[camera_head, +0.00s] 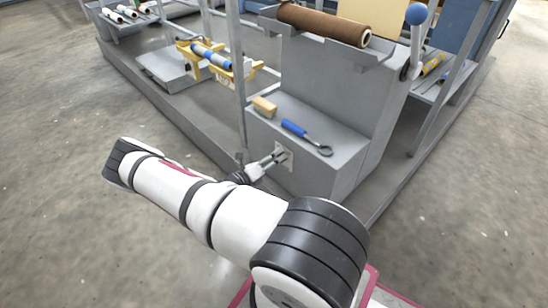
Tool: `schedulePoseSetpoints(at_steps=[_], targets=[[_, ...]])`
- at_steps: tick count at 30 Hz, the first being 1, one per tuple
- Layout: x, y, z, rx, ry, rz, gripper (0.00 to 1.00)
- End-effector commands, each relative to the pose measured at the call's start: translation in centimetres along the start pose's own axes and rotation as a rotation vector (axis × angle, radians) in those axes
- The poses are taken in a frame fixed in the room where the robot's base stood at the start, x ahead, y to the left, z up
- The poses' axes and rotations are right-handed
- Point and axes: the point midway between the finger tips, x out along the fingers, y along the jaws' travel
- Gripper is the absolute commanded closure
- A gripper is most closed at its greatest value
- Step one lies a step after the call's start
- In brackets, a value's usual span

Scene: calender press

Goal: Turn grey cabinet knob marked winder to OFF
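The grey cabinet (343,150) stands in the middle, with a low front step. On the step's left front face is a small pale plate (290,161) where a knob appears to sit. My gripper (275,158) reaches in from the left with its fingertips at this plate. The fingers cover the knob, so its pointer, its marking and its position cannot be read. The gripper is small in view, and I cannot tell whether its fingers are open, shut or touching the knob.
On the step lie a tan block (264,106) and a blue-handled tool (305,136). A brown roll (325,24) lies on top of the cabinet, with a blue-ball lever (416,14) at right. A grey post (237,80) stands left of the step. The floor at left is clear.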

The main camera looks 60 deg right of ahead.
Motion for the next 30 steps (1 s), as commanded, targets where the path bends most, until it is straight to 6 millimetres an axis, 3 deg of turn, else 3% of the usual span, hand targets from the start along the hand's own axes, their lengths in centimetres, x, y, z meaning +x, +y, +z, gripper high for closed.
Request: schedulePoseSetpoints(at_steps=[10, 24, 30], targets=[[-1.2, 0.0, -0.1, 0.0, 0.001, -0.001, 0.48], [-9.9, 0.0, 0.0, 0.0, 0.0, 0.001, 0.48], [-11.7, 0.0, 0.0, 0.0, 0.001, -0.001, 0.48]])
